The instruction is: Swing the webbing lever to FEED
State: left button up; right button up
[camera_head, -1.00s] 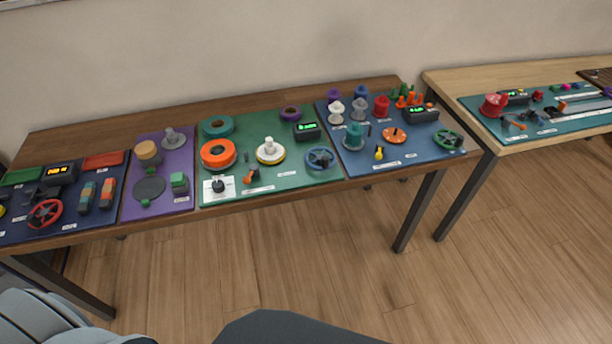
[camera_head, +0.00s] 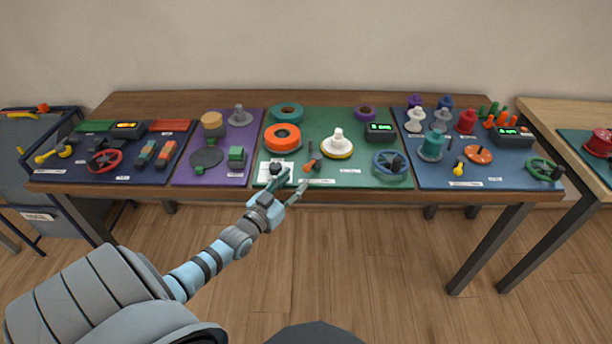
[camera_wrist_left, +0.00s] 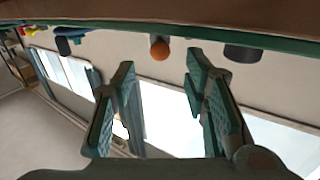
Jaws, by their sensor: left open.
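The webbing lever, a small lever with an orange part (camera_head: 309,164) and a dark stem, sits near the front edge of the green board (camera_head: 345,177). Its label is too small to read. My left gripper (camera_head: 293,183) is open and empty at the board's front edge, just in front and to the left of the lever, and seems apart from it. In the left wrist view an orange ball (camera_wrist_left: 160,48), probably the lever's knob, shows beyond and between the two spread fingers (camera_wrist_left: 160,85). My right gripper is not in view.
A white plate with a black knob (camera_head: 275,169) is close to the left finger. An orange roll (camera_head: 283,137), a white spool (camera_head: 338,144) and a blue handwheel (camera_head: 389,164) stand around the lever. Purple (camera_head: 238,164) and blue boards flank the green one. The floor in front is open.

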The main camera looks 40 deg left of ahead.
aim_at(304, 171)
pick_arm(q)
jog(key=w+b, duration=0.1)
jog(key=w, duration=0.1)
jog(key=w+b, duration=0.2)
jog(key=w+f+b, duration=0.1)
jog(key=w+b, duration=0.1)
jog(key=shift+w+a, duration=0.1)
jog(key=shift+a, duration=0.2)
jog(key=shift+w+r+b, duration=0.35)
jog(key=shift+w+b, duration=0.05)
jog(key=shift+b, duration=0.1)
jog(key=c, duration=1)
jog(key=shift+r, duration=0.1)
grip_shut()
